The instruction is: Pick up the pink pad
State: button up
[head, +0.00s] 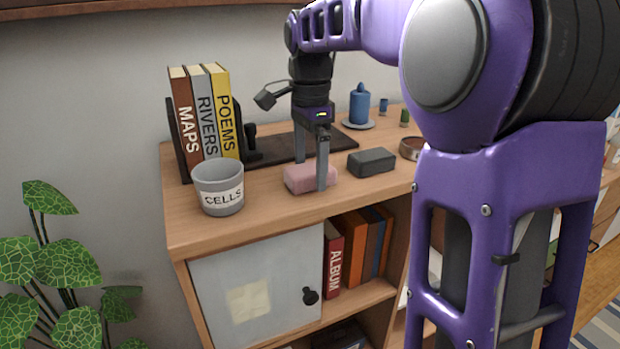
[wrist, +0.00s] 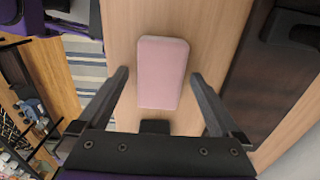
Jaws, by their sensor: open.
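The pink pad (head: 306,180) lies flat on the wooden cabinet top, near its front edge. My gripper (head: 312,175) points down over it, with one finger in front of the pad and the other behind it in the head view. In the wrist view the pink pad (wrist: 162,73) lies beyond and between the two open fingers (wrist: 160,74), with a gap on each side. The gripper is open and holds nothing. The near finger hides a small part of the pad in the head view.
A dark grey block (head: 371,162) lies just right of the pad. A grey cup (head: 218,188) labelled CELLS stands to the left. Books (head: 204,115) stand behind it. A dark mat (head: 275,149), a blue candle (head: 359,105) and a brown round dish (head: 411,148) are also on the top.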

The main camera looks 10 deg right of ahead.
aim_at(310, 168)
jog(key=shift+f, duration=0.4)
jog(key=shift+c, duration=0.2)
jog(key=c, duration=1.3)
notch_tip(310, 168, up, 10)
jog(key=shift+r+p, duration=0.1)
jog(key=shift+p, duration=0.35)
jog(key=shift+c, duration=0.2)
jog(key=o, duration=0.8)
jog(key=c, duration=0.7)
jog(key=shift+o, duration=0.2)
